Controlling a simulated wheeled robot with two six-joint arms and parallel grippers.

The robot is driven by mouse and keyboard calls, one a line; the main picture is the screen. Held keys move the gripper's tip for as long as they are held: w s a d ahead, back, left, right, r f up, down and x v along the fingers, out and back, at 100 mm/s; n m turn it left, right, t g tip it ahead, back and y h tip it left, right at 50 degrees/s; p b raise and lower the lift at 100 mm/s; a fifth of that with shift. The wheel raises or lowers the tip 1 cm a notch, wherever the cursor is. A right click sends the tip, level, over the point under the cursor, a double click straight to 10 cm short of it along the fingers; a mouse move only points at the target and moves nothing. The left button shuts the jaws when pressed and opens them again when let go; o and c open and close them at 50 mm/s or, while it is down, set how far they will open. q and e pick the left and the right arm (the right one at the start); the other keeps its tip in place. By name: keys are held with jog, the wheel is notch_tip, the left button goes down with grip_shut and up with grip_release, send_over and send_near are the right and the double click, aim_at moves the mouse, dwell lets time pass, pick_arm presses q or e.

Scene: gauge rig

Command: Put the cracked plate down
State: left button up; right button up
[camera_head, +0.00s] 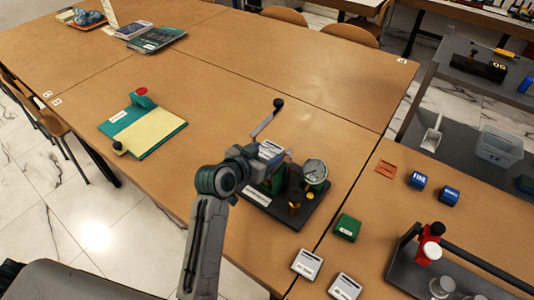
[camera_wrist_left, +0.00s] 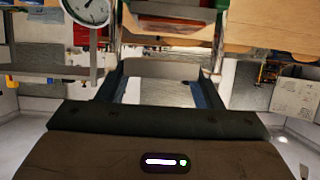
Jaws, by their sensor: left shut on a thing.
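My left gripper (camera_head: 262,160) is over the gauge rig (camera_head: 256,194) on the brown table. It is shut on a small light plate with a white label (camera_head: 271,149), and my wrist hides part of it. No crack can be made out at this size. In the left wrist view the fingers (camera_wrist_left: 163,88) reach forward with a pale grey piece between them. The rig has a dark base, a round dial gauge (camera_head: 315,171), a brass fitting (camera_head: 294,208) and a lever with a black knob (camera_head: 278,103). My right gripper is not in view.
Two light labelled blocks (camera_head: 306,264) (camera_head: 345,287) and a green block (camera_head: 347,227) lie right of the rig. Blue rolls (camera_head: 417,181) and a dark stand with a red part (camera_head: 430,242) are further right. A green-and-yellow board (camera_head: 143,130) lies left.

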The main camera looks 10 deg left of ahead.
pick_arm(q)
jog(key=s+r+b, duration=0.1)
jog(key=s+b, duration=0.2)
jog(key=s, duration=1)
jog(key=w+a+r+n+t+y, duration=0.1)
jog(key=w+a+r+n+y, duration=0.1)
jog(key=w+a+n+y, duration=0.45)
jog(key=m+h, duration=0.7)
send_near(267, 154)
jog(key=s+d, duration=0.2)
jog(key=s, duration=0.3)
jog(key=shift+s+f+n+g+y, duration=0.2)
jog(key=shift+f+n+g+y, duration=0.05)
jog(key=shift+f+g, duration=0.15)
jog(key=w+p, duration=0.1)
jog(key=w, duration=0.3)
jog(key=w+f+p, duration=0.1)
jog(key=w, duration=0.4)
jog(key=w+d+p, duration=0.1)
jog(key=w, duration=0.4)
jog(key=shift+w+f+p, duration=0.15)
jog(key=shift+w+p, duration=0.1)
jog(key=shift+p, duration=0.15)
jog(key=shift+w+d+f+p, duration=0.1)
jog(key=shift+w+f+p, duration=0.75)
jog(key=shift+f, duration=0.25)
jog(key=shift+s+f, duration=0.1)
jog(key=shift+f, duration=0.4)
